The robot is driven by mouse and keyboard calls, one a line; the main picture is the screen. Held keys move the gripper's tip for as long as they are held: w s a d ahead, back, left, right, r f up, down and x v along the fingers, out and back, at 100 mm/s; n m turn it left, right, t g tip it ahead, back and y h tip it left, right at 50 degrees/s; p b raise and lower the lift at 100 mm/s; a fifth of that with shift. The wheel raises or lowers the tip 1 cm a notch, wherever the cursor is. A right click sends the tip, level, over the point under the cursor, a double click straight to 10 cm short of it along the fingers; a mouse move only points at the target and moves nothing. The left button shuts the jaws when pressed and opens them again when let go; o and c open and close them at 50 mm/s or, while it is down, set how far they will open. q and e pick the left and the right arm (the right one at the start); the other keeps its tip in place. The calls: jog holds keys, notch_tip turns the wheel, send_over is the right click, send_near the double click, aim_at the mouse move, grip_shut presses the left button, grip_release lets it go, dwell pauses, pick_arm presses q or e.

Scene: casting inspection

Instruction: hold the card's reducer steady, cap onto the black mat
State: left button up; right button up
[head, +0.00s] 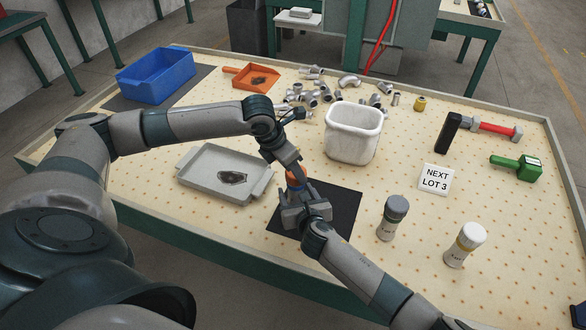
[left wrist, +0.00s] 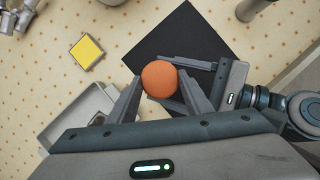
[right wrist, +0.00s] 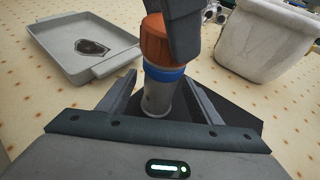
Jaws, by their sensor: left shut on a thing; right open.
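The bottle with an orange cap (head: 297,176) stands at the black mat (head: 345,208). In the right wrist view, its grey body (right wrist: 157,99) shows upright, with a blue band (right wrist: 165,73) below the cap. My left gripper (left wrist: 157,82) is shut on the orange cap from above. My right gripper (head: 292,204) is open, with its fingers on either side of the grey body; I cannot tell whether they touch it. The white card (head: 435,180) reads "NEXT LOT 3". Two more bottles, one grey-capped (head: 393,217) and one white-capped (head: 465,245), stand right of the mat; their small labels are unreadable.
A grey tray (head: 190,154) with a dark piece lies left. A white bin (head: 352,135) stands behind the mat. A blue crate (head: 162,75), orange scoop (head: 252,78), several metal fittings (head: 349,82), a red-handled tool (head: 494,128) and green tool (head: 517,168) lie farther out. A yellow square (left wrist: 87,51) shows too.

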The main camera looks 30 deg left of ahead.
jog(key=shift+w+a+f, duration=0.15)
jog(key=shift+w+a, duration=0.1)
grip_shut()
dwell(0.8)
pick_arm(q)
jog(key=o, duration=0.4)
jog(key=shift+c, duration=0.2)
pick_arm(e)
jog(key=shift+f, duration=0.1)
pick_arm(q)
jog(key=c, duration=0.5)
